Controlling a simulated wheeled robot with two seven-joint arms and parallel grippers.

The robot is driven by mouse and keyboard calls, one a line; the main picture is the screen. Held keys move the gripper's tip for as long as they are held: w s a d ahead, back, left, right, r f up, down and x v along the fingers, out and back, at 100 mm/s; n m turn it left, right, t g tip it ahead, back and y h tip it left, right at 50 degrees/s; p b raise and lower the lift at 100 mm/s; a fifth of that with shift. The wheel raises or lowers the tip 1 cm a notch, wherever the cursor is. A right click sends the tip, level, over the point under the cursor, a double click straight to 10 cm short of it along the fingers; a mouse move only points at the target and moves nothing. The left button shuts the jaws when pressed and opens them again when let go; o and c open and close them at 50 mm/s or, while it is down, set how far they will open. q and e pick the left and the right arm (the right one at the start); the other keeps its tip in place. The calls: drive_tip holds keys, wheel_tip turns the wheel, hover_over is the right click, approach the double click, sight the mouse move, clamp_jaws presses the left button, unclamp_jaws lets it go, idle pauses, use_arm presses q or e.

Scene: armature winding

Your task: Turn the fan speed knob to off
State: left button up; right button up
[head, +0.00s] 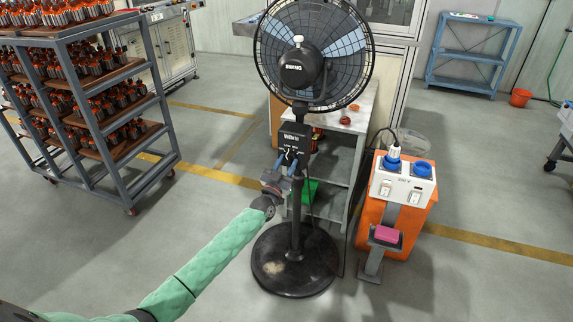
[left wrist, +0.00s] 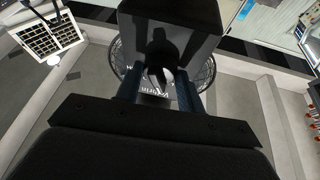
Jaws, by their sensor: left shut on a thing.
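A black pedestal fan (head: 304,62) stands on a round black base (head: 294,262). Its control box (head: 294,137) with white lettering is on the pole below the fan head. My left gripper (head: 288,164) reaches up to the underside of this box and is shut on the speed knob there. The knob itself is mostly hidden by the fingers in the head view. In the left wrist view the two fingers (left wrist: 160,92) close on a dark part under the box (left wrist: 170,28); the knob's pointing direction cannot be told. My right gripper is not in view.
An orange cabinet (head: 398,238) with a white socket panel (head: 403,181) and blue sockets stands right of the fan. A grey shelf table (head: 348,125) is behind the fan. A rack (head: 110,70) of armatures stands at left. Floor in front is clear.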

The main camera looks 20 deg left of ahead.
use_arm(q)
drive_tip(key=shift+d+n, duration=0.1)
drive_tip(key=shift+n, duration=0.2)
drive_tip(key=n+y, duration=0.1)
drive_tip(key=n, duration=0.1)
drive_tip(key=n+y, duration=0.1)
drive_tip(key=n, duration=0.1)
drive_tip(key=n+y+p, duration=0.1)
drive_tip(key=n+y, duration=0.1)
drive_tip(key=shift+d+n, duration=0.25)
drive_tip(key=shift+n, duration=0.05)
drive_tip(key=n+y, duration=0.1)
drive_tip(key=n, duration=0.1)
drive_tip(key=shift+n+y+p, duration=0.3)
drive_tip(key=shift+n+p, duration=0.05)
drive_tip(key=shift+n, duration=0.05)
drive_tip(key=shift+n+y, duration=0.4)
drive_tip(key=shift+n, duration=0.5)
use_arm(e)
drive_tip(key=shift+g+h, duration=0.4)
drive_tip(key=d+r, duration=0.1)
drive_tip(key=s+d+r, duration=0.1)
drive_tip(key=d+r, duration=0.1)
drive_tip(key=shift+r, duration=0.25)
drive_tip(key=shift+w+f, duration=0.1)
use_arm(q)
drive_tip(key=o, duration=1)
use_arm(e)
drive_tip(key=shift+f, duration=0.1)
